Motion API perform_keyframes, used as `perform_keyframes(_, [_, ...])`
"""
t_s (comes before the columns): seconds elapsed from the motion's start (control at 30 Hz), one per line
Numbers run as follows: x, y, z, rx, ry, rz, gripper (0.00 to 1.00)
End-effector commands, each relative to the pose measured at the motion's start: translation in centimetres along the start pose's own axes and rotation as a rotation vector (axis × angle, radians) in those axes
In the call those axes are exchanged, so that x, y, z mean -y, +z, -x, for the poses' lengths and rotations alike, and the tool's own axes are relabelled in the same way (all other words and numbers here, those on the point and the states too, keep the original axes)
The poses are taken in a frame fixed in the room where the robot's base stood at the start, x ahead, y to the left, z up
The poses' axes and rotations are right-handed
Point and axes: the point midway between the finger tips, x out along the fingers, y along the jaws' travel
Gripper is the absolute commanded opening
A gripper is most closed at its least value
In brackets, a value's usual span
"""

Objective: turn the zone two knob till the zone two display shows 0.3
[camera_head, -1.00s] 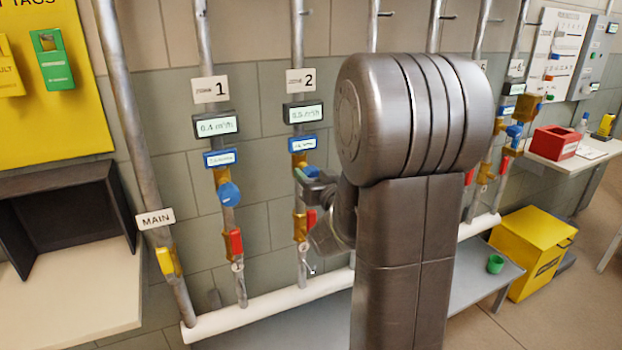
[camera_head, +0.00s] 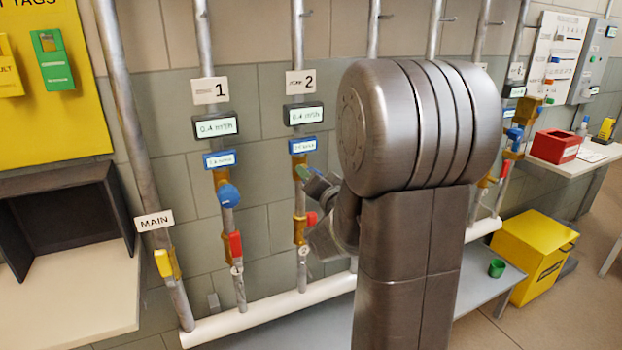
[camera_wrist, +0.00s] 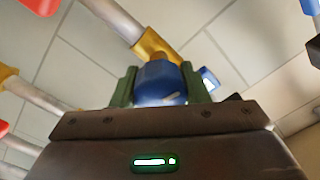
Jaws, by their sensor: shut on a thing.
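The zone two display (camera_head: 303,114) is below the sign with a 2 (camera_head: 300,83) and seems to read 0.4 m³/h. A small blue-framed label (camera_head: 302,146) sits under it on the same pipe. In the wrist view the blue zone two knob (camera_wrist: 160,80) is between the green fingers of my gripper (camera_wrist: 160,88), which is shut on it. In the head view my gripper (camera_head: 308,176) is at the zone two pipe, and my arm and the fingers mostly hide the knob. A red lever (camera_head: 312,218) is just below.
The zone one pipe stands to the left, with its display (camera_head: 215,126) reading about 0.4 m³/h, a blue knob (camera_head: 228,195) and a red lever (camera_head: 235,244). A dark open box (camera_head: 75,225) is further left.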

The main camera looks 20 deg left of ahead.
Motion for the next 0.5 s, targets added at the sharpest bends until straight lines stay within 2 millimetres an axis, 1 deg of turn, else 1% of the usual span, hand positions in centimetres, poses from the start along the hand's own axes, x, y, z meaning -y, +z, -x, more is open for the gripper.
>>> perform_keyframes(0.37, [-0.03, 0.04, 0.01, 0.001, 0.001, -0.004, 0.18])
perform_keyframes(0.4, [-0.03, 0.04, 0.01, 0.001, 0.001, -0.004, 0.47])
perform_keyframes(0.47, [-0.03, 0.04, 0.01, 0.001, 0.001, -0.004, 0.59])
perform_keyframes(0.5, [-0.03, 0.03, 0.01, 0.001, 0.001, -0.004, 0.63])
